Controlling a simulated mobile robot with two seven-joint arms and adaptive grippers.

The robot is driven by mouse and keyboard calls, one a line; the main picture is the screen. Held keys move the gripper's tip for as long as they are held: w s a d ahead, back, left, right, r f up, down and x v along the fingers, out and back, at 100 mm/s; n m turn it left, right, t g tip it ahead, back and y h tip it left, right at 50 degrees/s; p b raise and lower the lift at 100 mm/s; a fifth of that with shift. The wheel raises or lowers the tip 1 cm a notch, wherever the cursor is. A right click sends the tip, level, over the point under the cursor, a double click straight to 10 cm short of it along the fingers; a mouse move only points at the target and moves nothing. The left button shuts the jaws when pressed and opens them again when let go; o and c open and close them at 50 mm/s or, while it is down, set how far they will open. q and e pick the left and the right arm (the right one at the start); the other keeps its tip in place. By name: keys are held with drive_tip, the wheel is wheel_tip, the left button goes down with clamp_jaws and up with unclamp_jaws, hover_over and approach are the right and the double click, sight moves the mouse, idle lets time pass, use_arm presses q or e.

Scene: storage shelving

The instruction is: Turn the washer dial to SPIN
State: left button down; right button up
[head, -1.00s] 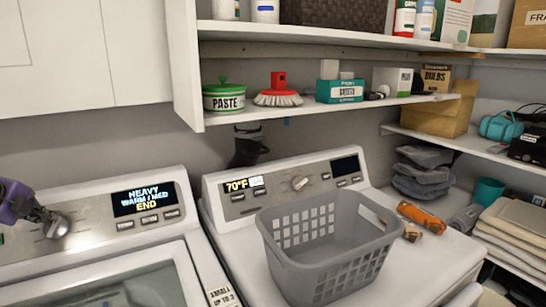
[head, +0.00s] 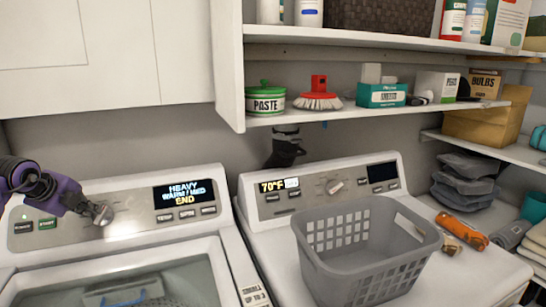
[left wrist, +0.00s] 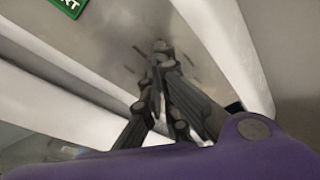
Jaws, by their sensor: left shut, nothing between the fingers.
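The washer (head: 30,262) stands at the left of the head view. Its display (head: 184,196) reads HEAVY, WARM / MED and END. The round grey washer dial (head: 104,214) is on the panel left of the display. My purple left gripper (head: 89,209) comes in from the left, with its dark fingers shut and empty at the dial's left side. I cannot tell whether they touch it. In the left wrist view the closed fingers (left wrist: 158,68) point at the panel, with the dial (left wrist: 160,45) small and dim beyond the tips. My right gripper is not in view.
The dryer (head: 262,243) stands to the right, with a grey laundry basket (head: 362,282) on top. A white shelf (head: 350,112) with a paste tub (head: 265,100) hangs above. The washer's START button (head: 47,224) is left of the dial.

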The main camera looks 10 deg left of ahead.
use_arm(q)
drive_tip(key=shift+s+f, duration=0.35)
drive_tip(key=shift+s, duration=0.05)
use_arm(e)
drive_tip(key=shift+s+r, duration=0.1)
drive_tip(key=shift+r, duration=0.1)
use_arm(q)
drive_tip(key=shift+d+f, duration=0.1)
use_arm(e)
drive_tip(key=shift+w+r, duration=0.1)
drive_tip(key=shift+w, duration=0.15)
use_arm(q)
drive_tip(key=shift+s, duration=0.1)
drive_tip(key=shift+s+a+p, duration=0.1)
drive_tip(key=shift+a+p, duration=0.2)
drive_tip(key=shift+a, duration=0.1)
drive_tip(key=s+d+r+p, duration=0.2)
drive_tip(key=s+r+p, duration=0.2)
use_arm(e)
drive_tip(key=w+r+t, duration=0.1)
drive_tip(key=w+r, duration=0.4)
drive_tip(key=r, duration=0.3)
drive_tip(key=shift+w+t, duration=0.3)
use_arm(q)
drive_tip(key=shift+w+d+r, duration=0.1)
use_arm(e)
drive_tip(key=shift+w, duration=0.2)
